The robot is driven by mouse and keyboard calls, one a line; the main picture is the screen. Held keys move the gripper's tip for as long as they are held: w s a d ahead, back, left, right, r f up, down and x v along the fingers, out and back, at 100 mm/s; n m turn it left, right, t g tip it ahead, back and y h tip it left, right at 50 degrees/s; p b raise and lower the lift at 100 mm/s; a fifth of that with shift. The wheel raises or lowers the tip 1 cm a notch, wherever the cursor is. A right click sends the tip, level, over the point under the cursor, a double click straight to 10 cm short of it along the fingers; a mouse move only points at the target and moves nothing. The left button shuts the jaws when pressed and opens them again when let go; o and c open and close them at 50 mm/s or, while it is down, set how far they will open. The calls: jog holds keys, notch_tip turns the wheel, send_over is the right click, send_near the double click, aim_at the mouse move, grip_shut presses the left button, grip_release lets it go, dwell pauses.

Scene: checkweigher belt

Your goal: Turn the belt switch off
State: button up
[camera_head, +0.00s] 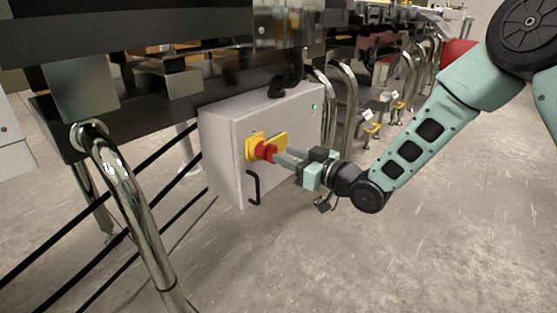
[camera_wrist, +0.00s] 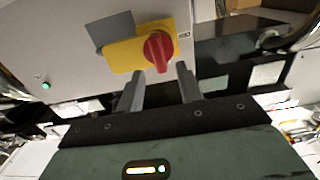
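The belt switch is a red rotary knob (camera_head: 266,151) on a yellow plate (camera_head: 253,142), on the front of a light grey control box (camera_head: 225,140). The wrist view shows the red knob (camera_wrist: 158,50) close up, with its grip bar running roughly up and down in that picture, and the yellow plate (camera_wrist: 120,56) behind it. My gripper (camera_head: 281,156) is right in front of the knob. In the wrist view its two grey fingers (camera_wrist: 160,74) stand apart, one to either side below the knob. Whether they touch it I cannot tell.
A small green light (camera_head: 314,107) glows on the box's upper right corner. A black handle-like hook (camera_head: 254,188) is below the knob. Shiny bent metal pipes (camera_head: 130,205) and the conveyor frame surround the box. The concrete floor (camera_head: 420,240) at the right is clear.

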aim_at(276, 151)
jog(key=shift+b+x, duration=0.45)
jog(key=shift+x, duration=1.3)
grip_shut()
